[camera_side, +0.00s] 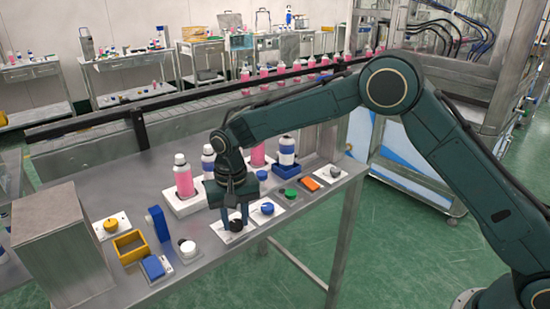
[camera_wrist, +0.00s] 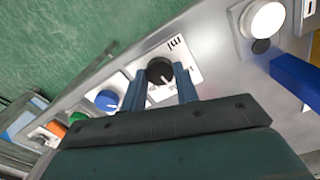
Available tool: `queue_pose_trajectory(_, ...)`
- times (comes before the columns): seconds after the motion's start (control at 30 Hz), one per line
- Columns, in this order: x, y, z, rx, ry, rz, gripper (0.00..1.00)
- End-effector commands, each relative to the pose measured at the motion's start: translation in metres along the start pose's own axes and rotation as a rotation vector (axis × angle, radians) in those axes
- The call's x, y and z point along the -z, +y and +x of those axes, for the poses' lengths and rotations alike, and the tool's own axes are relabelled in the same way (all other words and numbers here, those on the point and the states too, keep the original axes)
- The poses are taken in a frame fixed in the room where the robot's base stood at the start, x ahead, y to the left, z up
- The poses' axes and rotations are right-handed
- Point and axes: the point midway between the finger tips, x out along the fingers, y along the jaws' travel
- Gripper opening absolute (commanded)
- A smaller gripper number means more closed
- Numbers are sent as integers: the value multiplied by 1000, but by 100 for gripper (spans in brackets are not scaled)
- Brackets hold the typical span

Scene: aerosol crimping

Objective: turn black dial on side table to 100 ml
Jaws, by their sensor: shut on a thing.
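The black dial (camera_wrist: 160,68) sits on a white plate with printed marks (camera_wrist: 196,73) on the side table (camera_wrist: 222,62). A white pointer line shows on the dial's face. In the side view my gripper (camera_side: 236,222) is down at the front of the table, and the dial (camera_side: 236,226) shows between the fingertips, partly hidden.
A blue dial (camera_side: 267,208), a green knob (camera_side: 290,194) and an orange switch (camera_side: 310,184) stand in a row to the right. Bottles (camera_side: 184,178) stand behind my gripper.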

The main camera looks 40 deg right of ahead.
Motion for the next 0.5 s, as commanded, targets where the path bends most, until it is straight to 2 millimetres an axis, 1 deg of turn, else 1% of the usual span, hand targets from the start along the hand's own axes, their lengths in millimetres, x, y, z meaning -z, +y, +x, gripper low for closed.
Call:
queue_pose_trajectory(0.27, 0, 0, -1, 0, 0, -203, 7)
queue_pose_trajectory(0.5, 0, 0, -1, 0, 0, -422, 7)
